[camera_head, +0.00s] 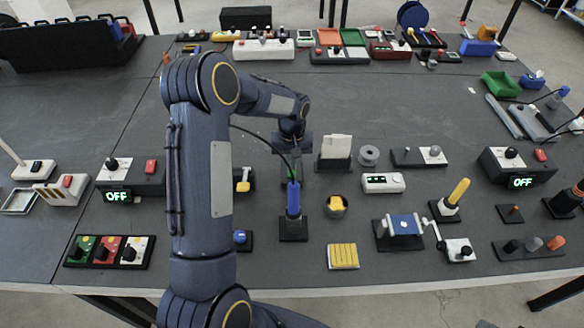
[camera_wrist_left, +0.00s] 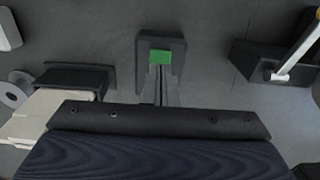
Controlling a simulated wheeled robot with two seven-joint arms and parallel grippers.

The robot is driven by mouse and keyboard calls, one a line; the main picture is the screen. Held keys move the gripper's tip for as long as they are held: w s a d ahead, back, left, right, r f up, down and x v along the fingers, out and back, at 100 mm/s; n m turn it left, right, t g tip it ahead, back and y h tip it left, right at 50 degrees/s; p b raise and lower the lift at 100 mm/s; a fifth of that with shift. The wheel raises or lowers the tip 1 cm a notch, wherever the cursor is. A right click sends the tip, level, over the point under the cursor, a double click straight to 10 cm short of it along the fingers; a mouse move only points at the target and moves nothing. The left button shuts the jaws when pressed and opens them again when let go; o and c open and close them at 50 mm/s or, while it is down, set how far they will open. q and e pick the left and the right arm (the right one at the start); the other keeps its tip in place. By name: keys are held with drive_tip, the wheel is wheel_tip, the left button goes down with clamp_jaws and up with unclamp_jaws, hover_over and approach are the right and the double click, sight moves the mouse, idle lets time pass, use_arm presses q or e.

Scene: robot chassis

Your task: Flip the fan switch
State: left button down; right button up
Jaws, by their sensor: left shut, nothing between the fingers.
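My left gripper (camera_head: 294,160) is shut and empty, pointing down over the middle of the table. My right gripper is out of view.
A holder with white cards (camera_head: 335,150) and a grey ring (camera_head: 369,155) stand right of the gripper. A yellow-and-white tool (camera_head: 243,180) is to its left. Two boxes with OFF displays (camera_head: 118,196) (camera_head: 521,182) stand at either side. The table behind is mostly clear.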

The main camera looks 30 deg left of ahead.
use_arm(q)
drive_tip(key=shift+r+p, duration=1.1)
drive_tip(key=shift+r, duration=1.1)
wheel_tip(320, 180, up, 8)
drive_tip(key=t, duration=0.1)
hover_over(292, 174)
drive_tip(key=s+d, duration=0.1)
drive_tip(key=s, duration=0.3)
drive_tip(key=s+d+r+m+t+h, duration=0.1)
drive_tip(key=s+d+r+m, duration=0.1)
drive_tip(key=s+r, duration=0.45)
drive_tip(key=s+d+r+m+t+h, duration=0.1)
drive_tip(key=s+d, duration=0.3)
drive_tip(key=s, duration=0.5)
drive_tip(key=s+d+r+m+t+h, duration=0.1)
drive_tip(key=s+d, duration=0.3)
drive_tip(key=s, duration=0.5)
drive_tip(key=shift+s+d+m+t+h, duration=0.3)
drive_tip(key=shift+t+h, duration=0.1)
drive_tip(key=shift+t, duration=0.4)
